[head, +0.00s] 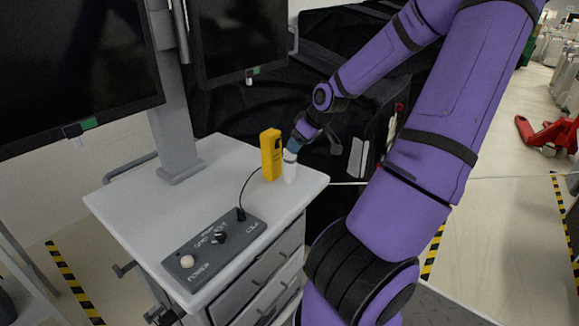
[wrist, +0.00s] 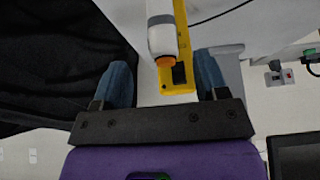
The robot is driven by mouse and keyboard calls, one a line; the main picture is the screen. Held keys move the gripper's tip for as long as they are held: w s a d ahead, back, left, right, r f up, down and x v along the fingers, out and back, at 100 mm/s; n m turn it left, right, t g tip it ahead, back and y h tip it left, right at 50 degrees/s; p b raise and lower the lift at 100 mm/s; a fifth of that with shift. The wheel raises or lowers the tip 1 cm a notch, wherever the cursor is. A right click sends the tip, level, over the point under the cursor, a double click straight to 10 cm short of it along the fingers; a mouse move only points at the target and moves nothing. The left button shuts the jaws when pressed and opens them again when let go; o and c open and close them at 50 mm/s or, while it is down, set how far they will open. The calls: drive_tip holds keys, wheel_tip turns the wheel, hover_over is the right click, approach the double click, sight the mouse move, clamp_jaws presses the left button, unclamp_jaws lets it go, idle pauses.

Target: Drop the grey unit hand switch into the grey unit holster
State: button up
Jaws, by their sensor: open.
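The hand switch, a white cylinder with a grey band (head: 290,172), appears upright at the cart top's right edge. In the wrist view it (wrist: 161,36) has an orange tip facing my gripper. A yellow block with a dark recess (head: 269,156), seemingly the holster, stands just left of it; it also shows behind the switch in the wrist view (wrist: 181,92). I cannot tell whether they touch. My gripper (head: 293,146) is at the switch's upper end. In the wrist view its blue fingers (wrist: 164,72) are open either side of the switch, with gaps on both sides.
The grey control box (head: 213,247) with knobs lies at the cart's front. Its black cable (head: 245,187) runs up behind the yellow block. A monitor post (head: 178,140) stands at the back left of the white cart top (head: 130,205). Dark covers (head: 335,60) hang behind.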

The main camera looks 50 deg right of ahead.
sight(290, 154)
drive_tip(key=shift+a+x, duration=0.15)
drive_tip(key=shift+x, duration=1.05)
drive_tip(key=shift+a+x, duration=0.1)
drive_tip(key=shift+x, duration=2.05)
drive_tip(key=c, duration=1.1)
drive_tip(key=shift+c, duration=0.2)
drive_tip(key=shift+w+r, duration=0.1)
drive_tip(key=shift+r, duration=0.15)
